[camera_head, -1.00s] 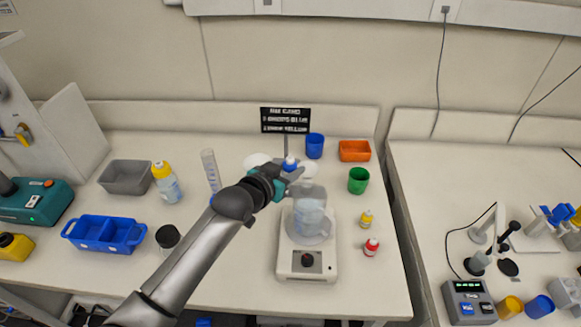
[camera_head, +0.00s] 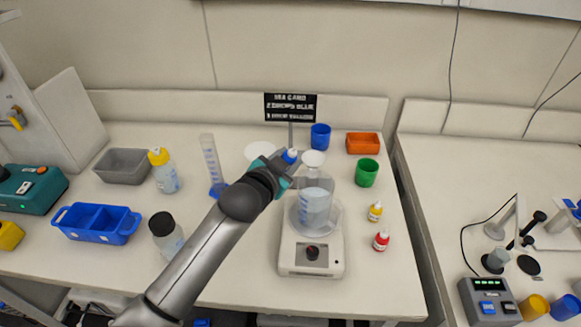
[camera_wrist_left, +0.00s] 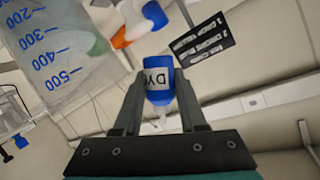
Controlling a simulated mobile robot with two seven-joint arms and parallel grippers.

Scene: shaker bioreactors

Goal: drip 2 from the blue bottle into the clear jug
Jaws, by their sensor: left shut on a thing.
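My left gripper (camera_head: 289,163) is shut on the blue bottle (camera_head: 291,156), a small dropper bottle. In the left wrist view the blue bottle (camera_wrist_left: 158,82) sits between the fingers, with a label and a pale nozzle. Judged against the jug's inverted scale there, the bottle looks roughly upright. The clear jug (camera_head: 315,204) stands on a white stirrer plate (camera_head: 312,264) and holds clear liquid. The bottle is beyond and left of the jug's rim in the head view, apart from it. The jug (camera_wrist_left: 60,45) also fills the upper left of the wrist view. My right gripper is out of view.
A black sign (camera_head: 290,107) stands behind the bottle. Yellow (camera_head: 375,212) and red (camera_head: 381,240) small bottles stand right of the stirrer. Blue (camera_head: 320,136) and green (camera_head: 367,172) cups and an orange bin (camera_head: 363,145) are behind. A measuring cylinder (camera_head: 210,160) stands to the left.

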